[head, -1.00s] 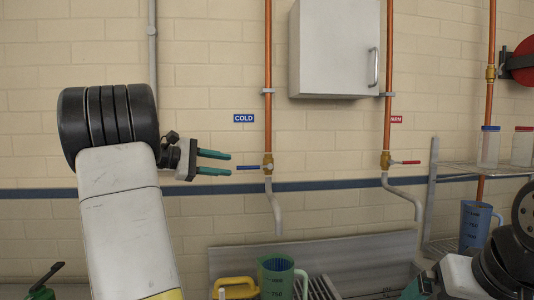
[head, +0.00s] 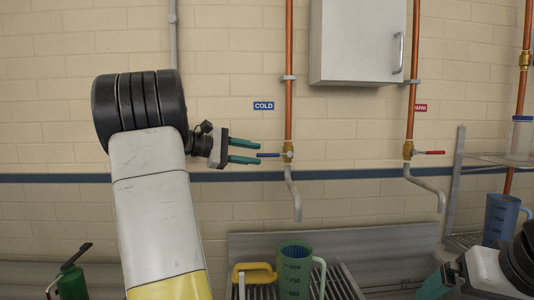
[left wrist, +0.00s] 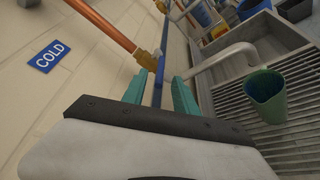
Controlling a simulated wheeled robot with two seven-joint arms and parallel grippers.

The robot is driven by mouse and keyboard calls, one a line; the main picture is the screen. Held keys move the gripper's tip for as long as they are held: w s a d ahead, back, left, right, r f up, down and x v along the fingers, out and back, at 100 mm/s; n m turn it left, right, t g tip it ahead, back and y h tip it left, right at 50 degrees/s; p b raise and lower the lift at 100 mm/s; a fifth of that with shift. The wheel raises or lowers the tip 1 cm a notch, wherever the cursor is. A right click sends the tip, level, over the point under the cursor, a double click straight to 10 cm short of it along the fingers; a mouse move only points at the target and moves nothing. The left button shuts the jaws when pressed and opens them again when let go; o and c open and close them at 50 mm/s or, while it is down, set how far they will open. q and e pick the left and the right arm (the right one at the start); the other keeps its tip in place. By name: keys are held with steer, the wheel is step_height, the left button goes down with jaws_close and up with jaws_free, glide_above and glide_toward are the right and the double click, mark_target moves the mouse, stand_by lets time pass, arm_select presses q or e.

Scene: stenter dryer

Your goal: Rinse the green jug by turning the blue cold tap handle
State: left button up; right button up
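The blue cold tap handle (head: 269,155) points left from its brass valve (head: 288,152) under the COLD sign. My left gripper (head: 259,152) is open, with its teal fingertips just reaching the handle's free end. In the left wrist view the blue handle (left wrist: 158,91) shows between the two spread fingers (left wrist: 160,92), with no clear contact. The green jug (head: 293,272) stands upright below the cold spout (head: 294,198); it also shows in the left wrist view (left wrist: 265,100). My right gripper (head: 437,284) is low at the right, its opening unclear.
A red-handled tap (head: 428,153) is on the pipe to the right. A yellow-handled object (head: 254,273) stands left of the jug. A blue jug (head: 500,218) is on the right rack. A green can (head: 71,282) is lower left. A wall cabinet (head: 358,42) hangs above.

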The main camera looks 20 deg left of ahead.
mark_target(266, 155)
arm_select(q)
steer(key=shift+x, duration=2.4)
jaws_close()
stand_by(0.9)
